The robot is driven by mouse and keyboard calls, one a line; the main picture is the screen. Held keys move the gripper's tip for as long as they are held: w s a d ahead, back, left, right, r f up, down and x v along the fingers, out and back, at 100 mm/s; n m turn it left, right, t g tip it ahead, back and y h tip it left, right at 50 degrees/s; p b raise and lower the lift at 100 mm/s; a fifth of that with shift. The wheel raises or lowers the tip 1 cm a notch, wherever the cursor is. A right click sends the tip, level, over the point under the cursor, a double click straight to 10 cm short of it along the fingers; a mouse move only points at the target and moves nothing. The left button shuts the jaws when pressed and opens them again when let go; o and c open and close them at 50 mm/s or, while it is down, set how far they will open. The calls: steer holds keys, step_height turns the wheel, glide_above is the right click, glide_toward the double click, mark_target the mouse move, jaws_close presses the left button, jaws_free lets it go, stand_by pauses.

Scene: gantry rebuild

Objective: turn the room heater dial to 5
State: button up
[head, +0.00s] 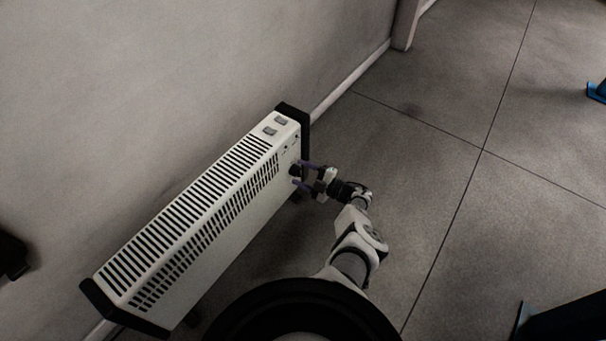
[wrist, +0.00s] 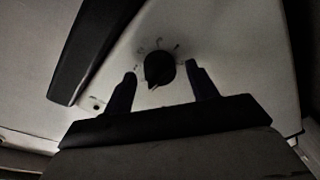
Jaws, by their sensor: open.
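The room heater (head: 205,225) is a long white panel with black end caps, standing along the wall. Its dial (wrist: 159,69) is a round black knob on the white front face, seen in the wrist view with small marks around its upper side. The knob's pointed part faces down in that view; the numbers are too small and dark to read. In the head view the dial (head: 295,170) is a dark spot near the heater's far end. My gripper (head: 304,174) is open, its fingers on either side of the dial. In the wrist view the gripper (wrist: 160,82) fingertips straddle the knob with visible gaps.
The wall (head: 180,90) is close behind the heater. Tiled floor (head: 430,180) is clear to the right. Dark blue-edged objects (head: 560,325) stand at the right edge.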

steer(key=shift+c, duration=0.5)
steer(key=c, duration=0.9)
